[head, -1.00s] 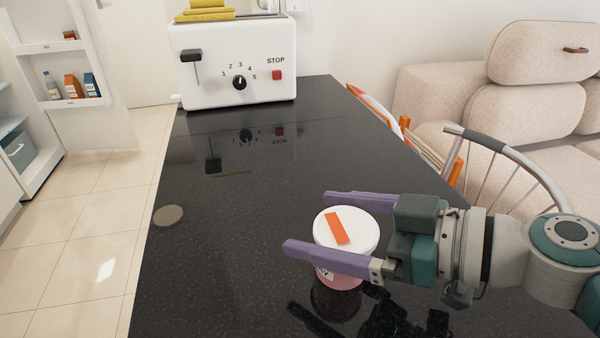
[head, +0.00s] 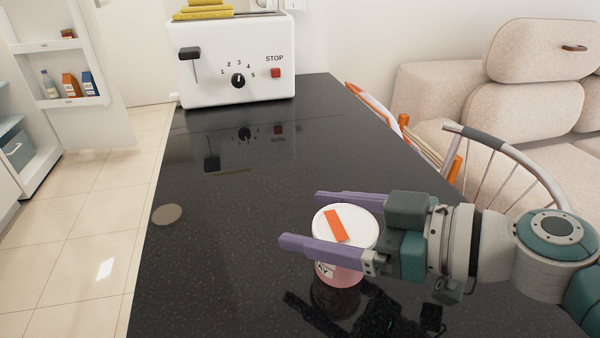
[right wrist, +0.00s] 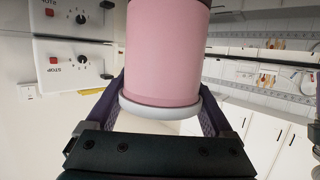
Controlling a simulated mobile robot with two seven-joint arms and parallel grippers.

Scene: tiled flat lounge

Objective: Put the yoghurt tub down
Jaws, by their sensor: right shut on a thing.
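The yoghurt tub is pink with a white lid (head: 358,221) and an orange strip on top. It is upright at the near right part of the black counter (head: 230,250). My right gripper (head: 297,218) is shut on it, with one purple finger on each side. In the right wrist view the pink tub (right wrist: 165,55) fills the space between the fingers (right wrist: 163,110). Its reflection shows on the glossy counter below; whether its base touches the surface I cannot tell.
A white toaster (head: 232,60) with yellow slices on top stands at the counter's far end. A grey disc (head: 167,214) lies near the left edge. The counter's middle is clear. A metal-railed chair (head: 510,160) and a beige sofa (head: 540,110) are at the right.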

